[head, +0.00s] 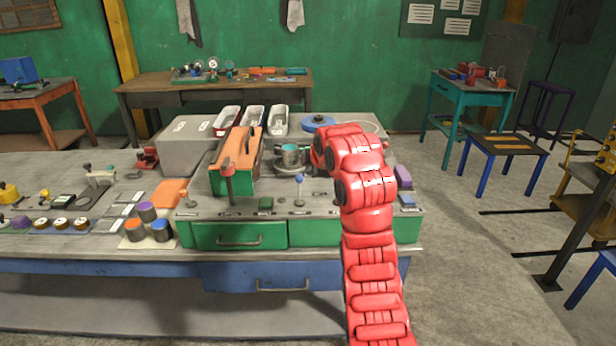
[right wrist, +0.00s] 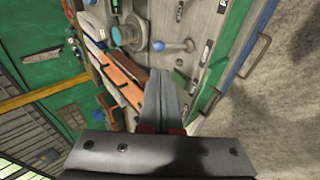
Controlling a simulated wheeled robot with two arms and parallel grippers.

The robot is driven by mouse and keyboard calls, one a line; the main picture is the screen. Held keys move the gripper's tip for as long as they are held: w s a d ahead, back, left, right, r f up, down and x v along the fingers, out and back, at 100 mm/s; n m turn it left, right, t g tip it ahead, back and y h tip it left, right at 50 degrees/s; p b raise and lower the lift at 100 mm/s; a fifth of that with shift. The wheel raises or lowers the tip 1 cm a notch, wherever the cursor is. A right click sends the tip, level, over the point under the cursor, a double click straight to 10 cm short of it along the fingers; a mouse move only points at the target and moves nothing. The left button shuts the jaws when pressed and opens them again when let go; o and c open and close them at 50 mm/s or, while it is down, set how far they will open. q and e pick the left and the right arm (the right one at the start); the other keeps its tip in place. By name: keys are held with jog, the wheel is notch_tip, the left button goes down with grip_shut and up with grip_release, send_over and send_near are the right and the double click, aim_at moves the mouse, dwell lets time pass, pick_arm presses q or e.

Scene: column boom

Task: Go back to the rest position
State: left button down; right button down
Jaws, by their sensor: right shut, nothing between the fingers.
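My right arm (head: 366,215) is red and rises from the bottom edge in the head view, over the right part of the workbench (head: 330,235). Its gripper fingers are hard to make out there, as the arm's own links cover them. In the right wrist view my right gripper (right wrist: 161,76) is shut, its grey fingers together with nothing between them. Its tips point towards the bench-top controls, near a blue-knobbed lever (right wrist: 172,47) and the orange-topped green box (right wrist: 118,72). I cannot tell how far above the bench they are. My left gripper is in neither view.
Open floor (head: 480,280) lies to the right, with a teal table (head: 472,88) and blue-legged stool (head: 503,146) beyond.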

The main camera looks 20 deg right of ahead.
jog(key=shift+v, duration=0.9)
jog(key=shift+s+d, duration=0.1)
